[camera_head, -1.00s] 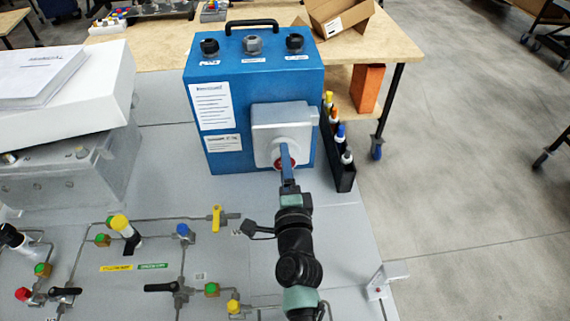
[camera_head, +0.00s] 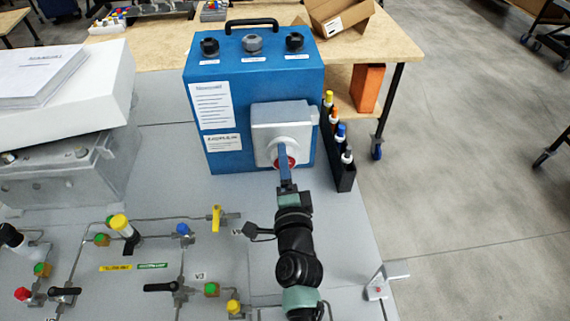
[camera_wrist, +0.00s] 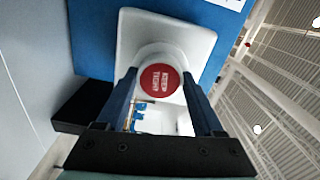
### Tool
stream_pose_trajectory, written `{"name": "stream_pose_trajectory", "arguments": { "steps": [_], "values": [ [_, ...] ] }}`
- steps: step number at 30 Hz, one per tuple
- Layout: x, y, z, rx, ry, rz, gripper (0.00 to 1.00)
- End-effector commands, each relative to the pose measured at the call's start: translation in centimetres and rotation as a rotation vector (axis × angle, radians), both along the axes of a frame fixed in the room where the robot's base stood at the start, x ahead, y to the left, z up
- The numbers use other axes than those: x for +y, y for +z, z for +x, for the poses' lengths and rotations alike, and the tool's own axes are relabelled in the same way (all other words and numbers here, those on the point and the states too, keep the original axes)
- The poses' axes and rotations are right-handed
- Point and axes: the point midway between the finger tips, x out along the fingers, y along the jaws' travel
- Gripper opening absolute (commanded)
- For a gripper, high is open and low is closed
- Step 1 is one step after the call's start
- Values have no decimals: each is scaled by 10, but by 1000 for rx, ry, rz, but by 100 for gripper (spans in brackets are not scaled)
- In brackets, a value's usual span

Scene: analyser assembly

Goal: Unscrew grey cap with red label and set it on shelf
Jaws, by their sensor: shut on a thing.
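The grey cap with a round red label (camera_wrist: 160,80) sits on the front of a light grey square housing (camera_head: 270,118) on the blue analyser box (camera_head: 232,160). In the head view the cap's red face (camera_head: 284,162) shows just past my fingers. My gripper (camera_head: 285,168) reaches up to it from below. In the wrist view my gripper's two dark fingers (camera_wrist: 160,92) lie on either side of the cap and are shut on it. The red face points toward the wrist camera, with white lettering on it. The thread behind the cap is hidden.
A black rack (camera_head: 345,172) with several colour-topped bottles stands right of the blue box. Valves and pipes (camera_head: 183,230) cover the grey panel at the lower left. A small white bracket (camera_head: 380,285) is at the right edge.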

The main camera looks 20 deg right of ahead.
Motion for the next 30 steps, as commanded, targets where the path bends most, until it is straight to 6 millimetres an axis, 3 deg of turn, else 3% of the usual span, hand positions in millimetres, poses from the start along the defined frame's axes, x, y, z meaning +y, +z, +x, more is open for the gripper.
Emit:
{"name": "stream_pose_trajectory", "arguments": {
  "steps": [12,30],
  "values": [
    [0,-3,0,242,-3,-862,7],
    [0,-3,-1,465,-4,-1627,7]
  ]
}}
